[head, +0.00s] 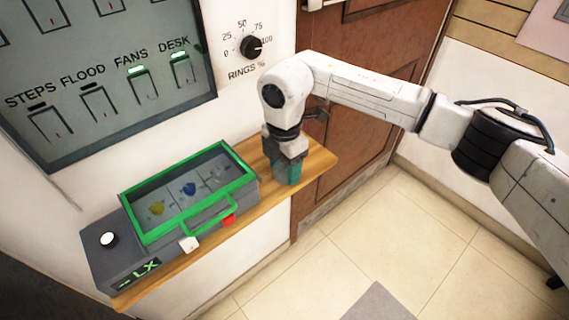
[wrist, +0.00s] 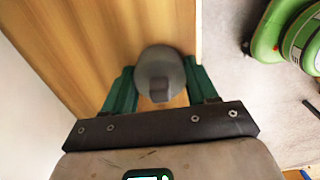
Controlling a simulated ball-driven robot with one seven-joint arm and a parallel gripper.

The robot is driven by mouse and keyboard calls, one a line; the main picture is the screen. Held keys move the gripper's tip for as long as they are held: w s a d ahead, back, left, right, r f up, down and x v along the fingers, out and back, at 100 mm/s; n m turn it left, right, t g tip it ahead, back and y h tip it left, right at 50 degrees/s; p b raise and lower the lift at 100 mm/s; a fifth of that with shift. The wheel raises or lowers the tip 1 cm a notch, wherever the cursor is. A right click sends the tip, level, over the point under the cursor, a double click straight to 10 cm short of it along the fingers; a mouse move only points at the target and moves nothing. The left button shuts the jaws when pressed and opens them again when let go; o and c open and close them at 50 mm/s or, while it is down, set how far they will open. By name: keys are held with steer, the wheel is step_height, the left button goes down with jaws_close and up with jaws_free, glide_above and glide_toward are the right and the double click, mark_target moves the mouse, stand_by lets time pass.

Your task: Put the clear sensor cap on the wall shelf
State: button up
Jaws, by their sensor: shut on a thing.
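The sensor cap (wrist: 158,62) shows in the wrist view as a round, smoky grey, see-through-looking piece with a small darker stub. My gripper (wrist: 159,82) is shut on it, with a green finger on either side. The wooden wall shelf (wrist: 75,35) lies under the cap in the wrist view. In the head view, my gripper (head: 288,172) points down at the right end of the shelf (head: 316,162). The cap is hidden there by the fingers. I cannot tell whether the cap touches the shelf.
A grey box with a green-framed clear lid (head: 240,182) fills the left and middle of the shelf, close to my gripper. Above are a switch panel (head: 100,70) and a dial (head: 251,46). A brown door (head: 365,120) stands to the right; the tiled floor (head: 400,230) looks mostly clear.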

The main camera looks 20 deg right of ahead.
steer(key=o, duration=1)
step_height(320, 180, up, 12)
steer(key=shift+r+b, duration=0.15)
steer(key=shift+b, duration=0.6)
